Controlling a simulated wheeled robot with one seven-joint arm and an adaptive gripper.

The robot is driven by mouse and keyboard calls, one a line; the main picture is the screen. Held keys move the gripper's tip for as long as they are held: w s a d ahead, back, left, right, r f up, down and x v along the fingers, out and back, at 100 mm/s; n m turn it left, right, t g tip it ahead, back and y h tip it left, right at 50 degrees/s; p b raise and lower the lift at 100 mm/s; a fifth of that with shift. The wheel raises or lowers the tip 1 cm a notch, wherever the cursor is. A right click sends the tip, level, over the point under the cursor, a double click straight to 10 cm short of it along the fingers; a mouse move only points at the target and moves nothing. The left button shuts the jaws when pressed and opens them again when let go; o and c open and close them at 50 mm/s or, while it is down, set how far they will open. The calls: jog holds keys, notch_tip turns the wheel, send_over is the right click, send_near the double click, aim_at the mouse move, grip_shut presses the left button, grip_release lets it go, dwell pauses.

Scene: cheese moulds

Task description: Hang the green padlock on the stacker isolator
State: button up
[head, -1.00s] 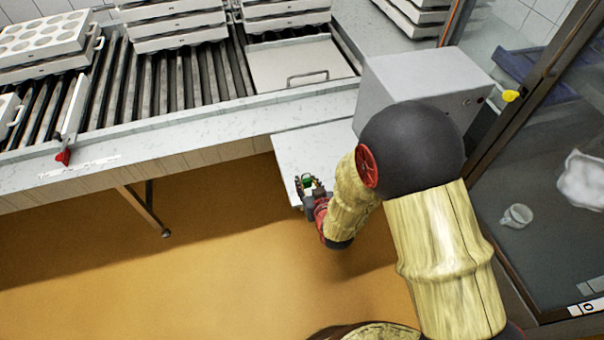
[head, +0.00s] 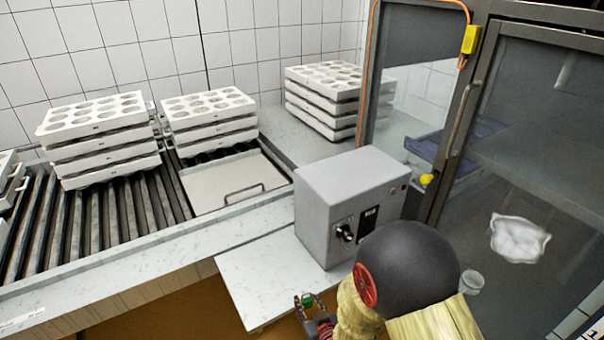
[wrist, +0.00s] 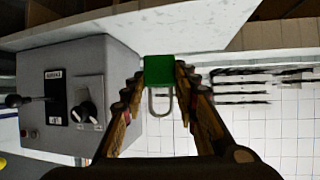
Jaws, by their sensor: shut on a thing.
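The green padlock (head: 307,300) is between the fingertips of my gripper (head: 314,308), in front of the small white shelf. In the wrist view the padlock's green body (wrist: 159,69) is pinched between the fingers (wrist: 158,82), and its metal shackle points down in that picture, which looks upside down. The grey control box (head: 335,198) stands at the counter's end; its front has a black rotary switch (head: 345,233), which looks like the isolator. The switch (wrist: 87,112) also shows left of the padlock in the wrist view. The padlock is apart from it.
A white shelf (head: 250,287) projects below the box. A roller conveyor (head: 110,222) with stacks of white moulds (head: 98,140) runs to the left. A dark-framed glass door (head: 530,160) stands close on the right. There is free room in front of the box.

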jog(key=w+d+m+h, duration=0.1)
jog(key=d+m+h, duration=0.2)
jog(key=d, duration=1.4)
jog(key=shift+w+d+f+m+h, duration=0.3)
jog(key=shift+f+m+h, duration=0.1)
jog(key=shift+h, duration=0.1)
